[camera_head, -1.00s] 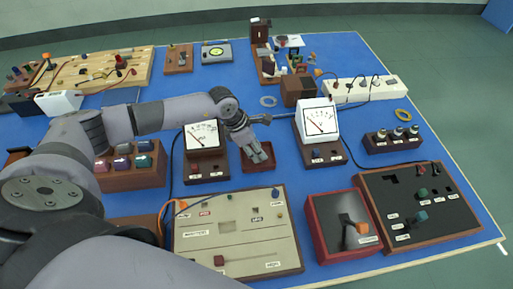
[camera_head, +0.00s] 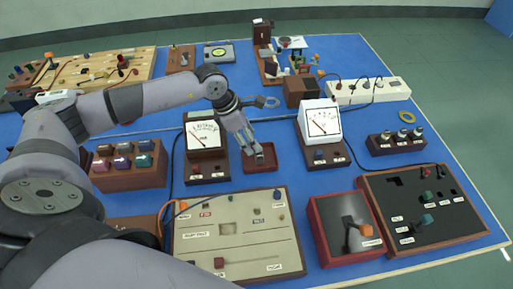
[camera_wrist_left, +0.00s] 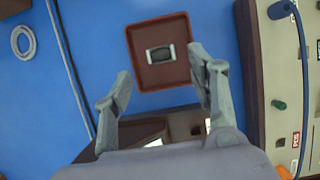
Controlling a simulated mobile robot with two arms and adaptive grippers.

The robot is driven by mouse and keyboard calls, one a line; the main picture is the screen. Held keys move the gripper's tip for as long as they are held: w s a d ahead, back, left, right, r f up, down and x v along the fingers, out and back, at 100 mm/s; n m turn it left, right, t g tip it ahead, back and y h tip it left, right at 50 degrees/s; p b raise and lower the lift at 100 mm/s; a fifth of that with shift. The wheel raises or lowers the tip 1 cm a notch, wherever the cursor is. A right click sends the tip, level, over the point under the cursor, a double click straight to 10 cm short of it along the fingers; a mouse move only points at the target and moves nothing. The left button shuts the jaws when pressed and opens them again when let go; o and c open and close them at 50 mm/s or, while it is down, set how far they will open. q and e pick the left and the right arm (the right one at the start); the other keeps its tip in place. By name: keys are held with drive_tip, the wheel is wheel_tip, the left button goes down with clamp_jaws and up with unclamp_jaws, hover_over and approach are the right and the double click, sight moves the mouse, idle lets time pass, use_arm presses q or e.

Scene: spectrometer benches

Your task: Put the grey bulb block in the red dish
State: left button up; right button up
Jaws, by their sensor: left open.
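The red dish (camera_head: 266,167) sits on the blue bench between the two meters. It also shows in the left wrist view (camera_wrist_left: 160,26), square and shallow. A small grey block (camera_wrist_left: 160,54) with a dark surround lies inside it, near the middle, taken to be the bulb block. My left gripper (camera_head: 254,155) is over the dish in the head view, covering part of it. In the left wrist view its fingers (camera_wrist_left: 161,73) are spread wide with nothing between them, and the block lies beyond them. My right gripper is not in view.
A left meter (camera_head: 204,165) and a right meter (camera_head: 322,153) stand close on either side of the dish. A beige panel (camera_head: 237,235) lies in front. A red box (camera_head: 330,228) and a black board (camera_head: 425,215) are at front right. A cable runs behind the dish.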

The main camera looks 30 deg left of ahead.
use_arm(q)
drive_tip(key=b+v, duration=0.1)
drive_tip(key=v, duration=0.4)
drive_tip(key=shift+a+r, duration=0.1)
drive_tip(key=shift+r, duration=0.2)
